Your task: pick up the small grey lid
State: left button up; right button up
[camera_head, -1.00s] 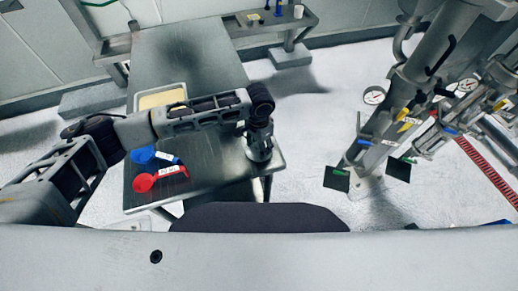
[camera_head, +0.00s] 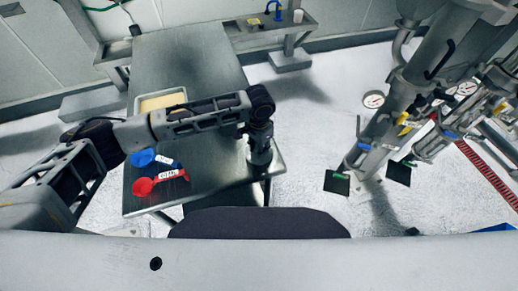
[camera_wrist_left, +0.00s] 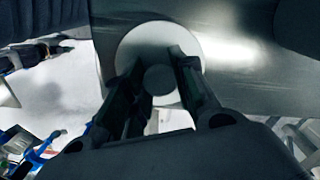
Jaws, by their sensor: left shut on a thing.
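The small grey lid (camera_wrist_left: 148,40) shows in the left wrist view as a pale round disc with a smaller round knob (camera_wrist_left: 158,78) at its middle. My left gripper (camera_wrist_left: 160,80) is shut on the lid, with its fingers on both sides of the knob. In the head view my left gripper (camera_head: 258,150) points down over the near right corner of the metal table (camera_head: 190,60). The gripper mostly hides the lid there. I cannot tell whether the lid touches the tabletop. My right gripper is not in view.
A blue scoop (camera_head: 142,158) and a red scoop (camera_head: 143,187) lie left of my left gripper. A tray (camera_head: 184,91) with pale yellow contents is behind my left forearm. A large metal machine with gauges (camera_head: 373,99) stands at right. The far tabletop is clear.

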pick_arm(q)
notch_tip(320, 180, up, 8)
jog(key=shift+r+b, duration=0.25)
jog(key=shift+b, duration=0.2)
jog(key=shift+r, duration=0.45)
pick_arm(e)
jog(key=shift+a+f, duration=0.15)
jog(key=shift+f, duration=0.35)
